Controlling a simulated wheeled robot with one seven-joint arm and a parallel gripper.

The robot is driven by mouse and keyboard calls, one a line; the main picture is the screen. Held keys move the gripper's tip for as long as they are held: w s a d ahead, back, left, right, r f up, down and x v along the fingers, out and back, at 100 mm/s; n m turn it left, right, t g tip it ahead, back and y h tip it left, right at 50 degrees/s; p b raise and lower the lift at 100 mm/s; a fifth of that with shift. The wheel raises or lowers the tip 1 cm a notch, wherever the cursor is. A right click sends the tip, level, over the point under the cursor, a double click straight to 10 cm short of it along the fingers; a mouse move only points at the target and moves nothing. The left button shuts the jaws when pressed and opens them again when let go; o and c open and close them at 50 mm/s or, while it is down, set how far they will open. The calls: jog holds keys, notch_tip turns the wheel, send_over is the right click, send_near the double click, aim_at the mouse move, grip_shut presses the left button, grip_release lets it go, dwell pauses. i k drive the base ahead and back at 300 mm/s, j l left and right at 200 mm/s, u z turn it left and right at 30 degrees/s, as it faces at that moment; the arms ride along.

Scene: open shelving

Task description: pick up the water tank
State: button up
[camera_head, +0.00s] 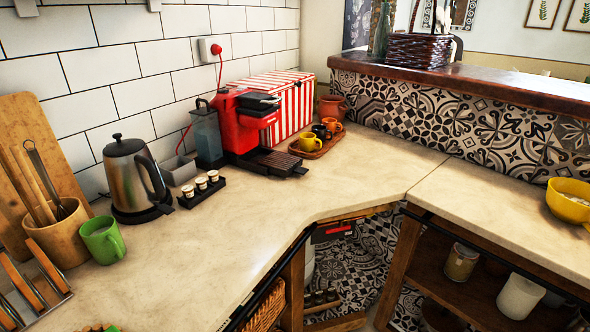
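The water tank (207,133) is a translucent grey-blue container with a dark top and a handle or spout at its upper edge. It stands upright on the counter, just left of the red coffee machine (243,122), beside or against its side; I cannot tell whether it is attached. A red cord passes close to its left side. My gripper is not in view.
A steel kettle (129,180), a black tray of small cups (201,189) and a grey box (178,170) stand left of and before the tank. A wooden tray with cups (316,143) lies right of the machine. The counter front (230,235) is clear.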

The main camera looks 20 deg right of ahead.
aim_at(205, 120)
jog(key=i+l+u, duration=0.35)
jog(key=l+u, duration=0.2)
jog(key=i+l+u, duration=0.1)
jog(key=l+u, duration=0.15)
jog(key=l, duration=0.15)
jog(key=i+l+u, duration=0.1)
jog(key=l+u, duration=0.15)
jog(key=l, duration=0.15)
